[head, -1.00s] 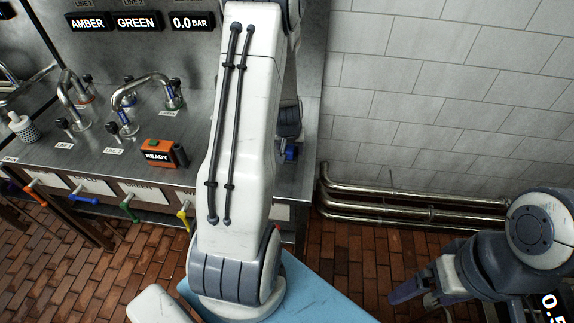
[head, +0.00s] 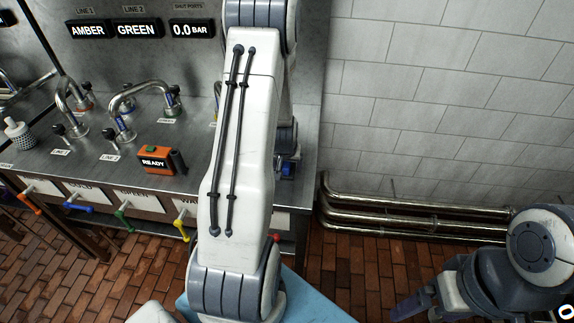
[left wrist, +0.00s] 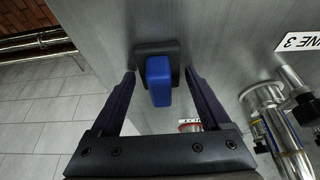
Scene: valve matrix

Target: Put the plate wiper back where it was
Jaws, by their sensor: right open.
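A blue block-shaped grip on a dark square base, which looks like the plate wiper (left wrist: 158,92), rests against the grey steel surface in the left wrist view. In the head view a small blue part (head: 289,168) shows at the right end of the steel bench, beside my left arm. My left gripper (left wrist: 160,74) is open, with one finger on each side of the blue grip and gaps visible between. In the head view my left arm mostly hides that gripper. My right gripper (head: 418,308) is open and empty at the lower right, low over the brick floor.
Metal pipes (head: 400,213) run along the tiled wall. Floor at centre right is clear.

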